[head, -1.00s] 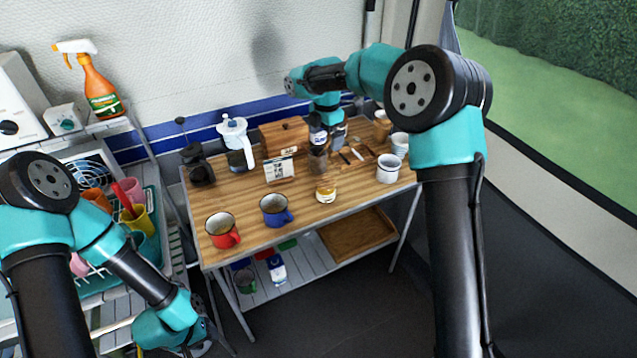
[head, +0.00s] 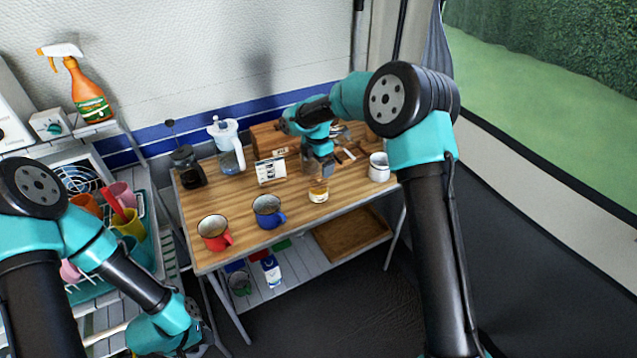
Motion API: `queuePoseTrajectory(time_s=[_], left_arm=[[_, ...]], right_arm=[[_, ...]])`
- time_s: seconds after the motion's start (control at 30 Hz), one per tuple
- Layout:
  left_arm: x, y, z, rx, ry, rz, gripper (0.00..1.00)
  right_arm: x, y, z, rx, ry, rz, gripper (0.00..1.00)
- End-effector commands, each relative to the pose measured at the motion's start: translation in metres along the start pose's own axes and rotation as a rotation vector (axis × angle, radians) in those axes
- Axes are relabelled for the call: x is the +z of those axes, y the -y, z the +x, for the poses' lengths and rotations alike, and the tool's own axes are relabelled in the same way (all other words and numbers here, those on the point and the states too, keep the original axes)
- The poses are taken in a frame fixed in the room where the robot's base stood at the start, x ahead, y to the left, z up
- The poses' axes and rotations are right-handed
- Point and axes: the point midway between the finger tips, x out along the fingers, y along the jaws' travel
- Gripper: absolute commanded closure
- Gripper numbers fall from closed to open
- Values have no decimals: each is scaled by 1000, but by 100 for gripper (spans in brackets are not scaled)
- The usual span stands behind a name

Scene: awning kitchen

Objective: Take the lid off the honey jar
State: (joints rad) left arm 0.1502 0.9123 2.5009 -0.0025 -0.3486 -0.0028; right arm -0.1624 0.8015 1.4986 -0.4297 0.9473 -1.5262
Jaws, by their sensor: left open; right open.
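The honey jar (head: 318,196), small with an amber and white lower part, stands on the wooden table near its front edge, right of the blue mug. My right gripper (head: 319,173) is open, pointing down at the top of the jar. The jar's lid is hidden or too small to make out there, and I cannot tell whether the fingers touch it. My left gripper (head: 203,338) is at the lower left, low beside the table, partly hidden by its own wrist. It is away from the jar.
A blue mug (head: 268,211) and a red mug (head: 215,232) stand left of the jar. A white mug (head: 379,167) is to its right. A small sign (head: 271,171), a glass press (head: 228,148) and a dark coffee pot (head: 188,167) stand behind. A wooden tray (head: 350,236) lies on the lower shelf.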

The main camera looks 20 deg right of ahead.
Motion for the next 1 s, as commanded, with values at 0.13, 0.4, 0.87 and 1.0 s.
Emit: queuePoseTrajectory(time_s=[0.13, 0.4, 0.87, 1.0], left_arm=[[0, 0, 0, 0, 0, 0, 57], [0, 0, 0, 0, 0, 0, 57], [0, 0, 0, 0, 0, 0, 57], [0, 0, 0, 0, 0, 0, 57]], right_arm=[[1, 0, 18, -1, 1, 0, 0], [0, 0, 20, 2, 1, 0, 0], [0, 1, 58, -1, 0, 0, 0], [0, 0, 71, 0, 0, 0, 0]])
